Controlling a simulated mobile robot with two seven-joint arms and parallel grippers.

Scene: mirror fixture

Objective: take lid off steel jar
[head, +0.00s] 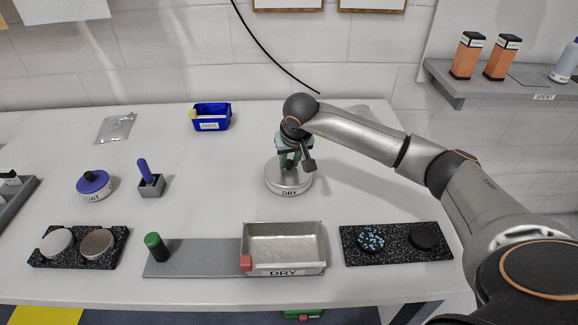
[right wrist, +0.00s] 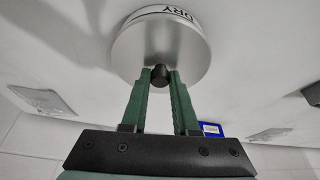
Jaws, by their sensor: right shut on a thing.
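The steel jar (head: 289,190), a low round silver container with a label reading DRY, stands on the table in the middle of the head view. Its flat silver lid (right wrist: 158,42) has a small black knob (right wrist: 160,76), seen in the right wrist view. My right gripper (head: 290,162) is above the jar, pointing down. In the right wrist view its green fingers (right wrist: 160,84) are shut on the knob from both sides. The lid appears seated on the jar; I see no clear gap. The knob is mostly hidden by the fingers in the head view. My left gripper is out of view.
A steel tray (head: 284,228) marked DRY stands in front of the jar. A blue-lidded pot (head: 94,186) and a blue-handled tool in a holder (head: 150,180) are at left. A blue bin (head: 211,118) stands behind. Dark speckled pads (head: 397,244) lie in front.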

